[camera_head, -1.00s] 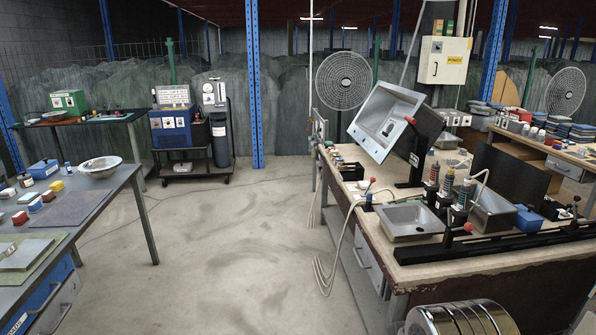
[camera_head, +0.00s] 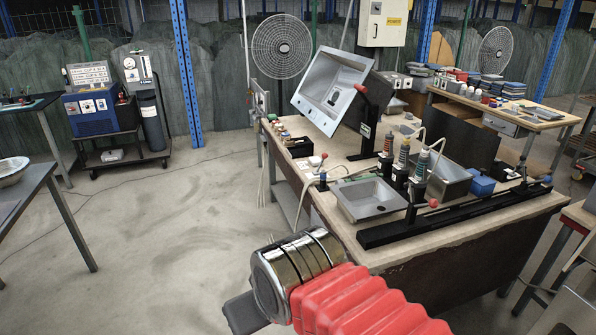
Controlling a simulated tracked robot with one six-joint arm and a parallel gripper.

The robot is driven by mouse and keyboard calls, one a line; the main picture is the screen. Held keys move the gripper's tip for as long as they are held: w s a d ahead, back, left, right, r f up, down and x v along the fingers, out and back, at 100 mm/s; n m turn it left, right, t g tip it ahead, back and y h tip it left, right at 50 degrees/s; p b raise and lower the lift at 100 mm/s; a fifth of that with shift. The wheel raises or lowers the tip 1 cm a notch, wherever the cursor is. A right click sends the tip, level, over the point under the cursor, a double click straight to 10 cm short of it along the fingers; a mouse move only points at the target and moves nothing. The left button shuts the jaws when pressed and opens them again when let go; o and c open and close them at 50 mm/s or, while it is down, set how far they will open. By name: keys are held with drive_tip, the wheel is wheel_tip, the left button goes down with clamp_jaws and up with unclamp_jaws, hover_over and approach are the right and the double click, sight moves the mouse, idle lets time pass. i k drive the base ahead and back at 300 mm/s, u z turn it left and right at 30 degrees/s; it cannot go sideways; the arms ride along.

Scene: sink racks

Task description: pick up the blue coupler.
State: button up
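I cannot single out a blue coupler for sure. A small blue block-like object (camera_head: 481,185) sits on the right workbench, beside the steel basin. A small blue end piece (camera_head: 547,181) shows at the far end of the black rail. My arm, with red bellows and a chrome cylinder, enters at the bottom centre. A dark grey part that may be my gripper (camera_head: 243,313) shows at its left end, partly cut by the frame edge. Its fingers cannot be made out. It is in front of the workbench, well apart from both blue things.
The workbench (camera_head: 420,262) bears a steel sink (camera_head: 369,199), a tilted sink (camera_head: 325,92), upright bottle-like fittings and a black rail (camera_head: 450,216). A table (camera_head: 30,190) with a bowl stands at left. The floor (camera_head: 150,240) between them is clear.

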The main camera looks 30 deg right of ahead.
sight(323, 173)
drive_tip(key=u, duration=0.15)
drive_tip(key=i, duration=1.5)
drive_tip(key=z, duration=0.3)
drive_tip(key=i, duration=0.75)
drive_tip(key=z, duration=1)
drive_tip(key=i, duration=0.95)
drive_tip(key=z, duration=0.55)
